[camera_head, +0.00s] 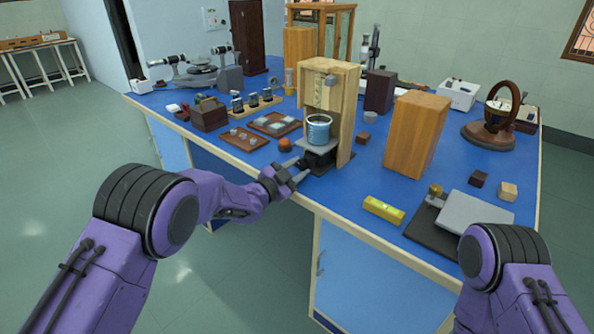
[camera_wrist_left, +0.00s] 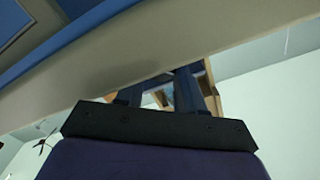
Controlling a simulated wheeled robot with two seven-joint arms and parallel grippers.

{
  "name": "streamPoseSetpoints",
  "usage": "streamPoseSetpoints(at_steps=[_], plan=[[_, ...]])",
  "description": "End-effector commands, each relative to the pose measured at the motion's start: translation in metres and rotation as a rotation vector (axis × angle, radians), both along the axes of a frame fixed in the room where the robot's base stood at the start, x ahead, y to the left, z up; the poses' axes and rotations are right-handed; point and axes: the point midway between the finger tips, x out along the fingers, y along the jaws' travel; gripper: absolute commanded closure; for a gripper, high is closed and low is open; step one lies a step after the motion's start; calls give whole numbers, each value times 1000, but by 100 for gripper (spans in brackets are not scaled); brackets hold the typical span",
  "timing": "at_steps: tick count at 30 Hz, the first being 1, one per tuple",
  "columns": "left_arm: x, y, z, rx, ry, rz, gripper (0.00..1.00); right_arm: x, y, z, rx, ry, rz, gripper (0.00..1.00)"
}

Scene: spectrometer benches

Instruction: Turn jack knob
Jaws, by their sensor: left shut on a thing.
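The lab jack (camera_head: 318,160) is a dark, low device with a grey top plate, standing near the table's front edge inside a wooden frame (camera_head: 343,95). A blue beaker (camera_head: 319,130) stands upright on its plate. My left gripper (camera_head: 299,171) reaches over the table edge to the jack's left front side, its fingers shut on the jack knob, which the fingers hide. In the left wrist view, the fingers (camera_wrist_left: 160,88) extend past the table's edge toward wooden parts; the knob cannot be made out there. My right gripper is outside the view; only the arm shows at bottom right.
An orange-brown round object (camera_head: 285,145) and a wooden tray (camera_head: 243,138) lie left of the jack. A wooden block (camera_head: 415,135), a yellow level (camera_head: 384,209) and a dark base with a grey plate (camera_head: 474,213) are to the right.

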Motion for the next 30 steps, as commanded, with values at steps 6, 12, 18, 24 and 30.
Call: streamPoseSetpoints(at_steps=[6,12,18,24,30], plan=[[0,0,-1,0,2,-1,40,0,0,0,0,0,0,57],[0,0,-1,1,3,-1,37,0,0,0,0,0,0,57],[0,0,-1,0,4,-1,37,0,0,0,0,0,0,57],[0,1,6,-107,82,1,37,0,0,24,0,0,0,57],[1,3,11,-415,303,4,37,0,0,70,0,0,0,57]])
